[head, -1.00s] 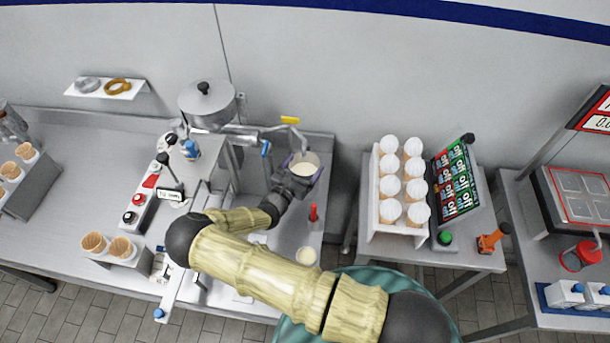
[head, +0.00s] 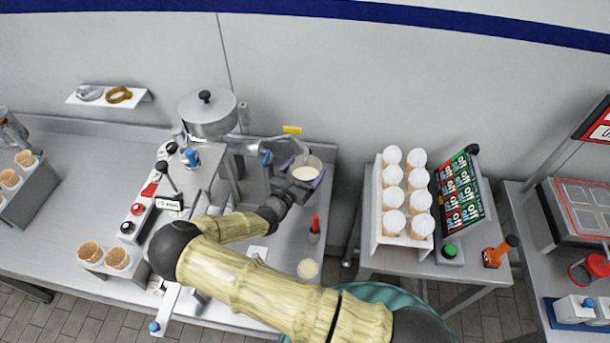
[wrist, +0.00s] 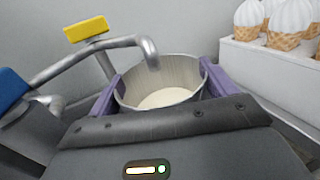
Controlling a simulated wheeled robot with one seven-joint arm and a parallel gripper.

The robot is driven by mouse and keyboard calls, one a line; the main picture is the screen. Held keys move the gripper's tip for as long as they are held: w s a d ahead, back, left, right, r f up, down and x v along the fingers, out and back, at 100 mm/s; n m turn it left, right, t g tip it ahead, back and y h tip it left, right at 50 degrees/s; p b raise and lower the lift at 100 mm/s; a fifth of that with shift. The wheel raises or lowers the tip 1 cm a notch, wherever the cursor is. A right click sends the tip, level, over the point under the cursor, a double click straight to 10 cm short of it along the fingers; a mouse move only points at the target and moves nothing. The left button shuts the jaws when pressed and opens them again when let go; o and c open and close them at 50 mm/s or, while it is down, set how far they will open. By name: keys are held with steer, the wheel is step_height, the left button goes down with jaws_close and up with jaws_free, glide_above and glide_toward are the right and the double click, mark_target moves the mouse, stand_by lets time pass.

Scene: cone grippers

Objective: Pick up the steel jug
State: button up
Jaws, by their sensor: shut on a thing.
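The steel jug (head: 305,164) is a round metal vessel with pale cream-coloured liquid inside. It is at the back right of the steel counter in the head view, beside the machine's bent spout. In the wrist view the jug (wrist: 160,82) sits between my gripper's two purple fingers, one on each side of its wall. My gripper (head: 303,178) is shut on the jug; it also shows in the wrist view (wrist: 155,95). The jug looks about upright. Its underside is hidden, so I cannot tell whether it touches the counter.
A bent metal spout (wrist: 150,50) with a yellow tag (wrist: 86,29) reaches over the jug's rim. The machine with a lidded hopper (head: 208,118) stands left. A red-handled item (head: 315,228) and a small cup (head: 308,268) are in front. A white rack (head: 377,220) of cones is right.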

steer(key=b+v, duration=0.5)
steer(key=v, duration=1.2)
steer(key=shift+s+a, duration=0.2)
steer(key=shift+s, duration=0.1)
steer(key=shift+w+d, duration=0.1)
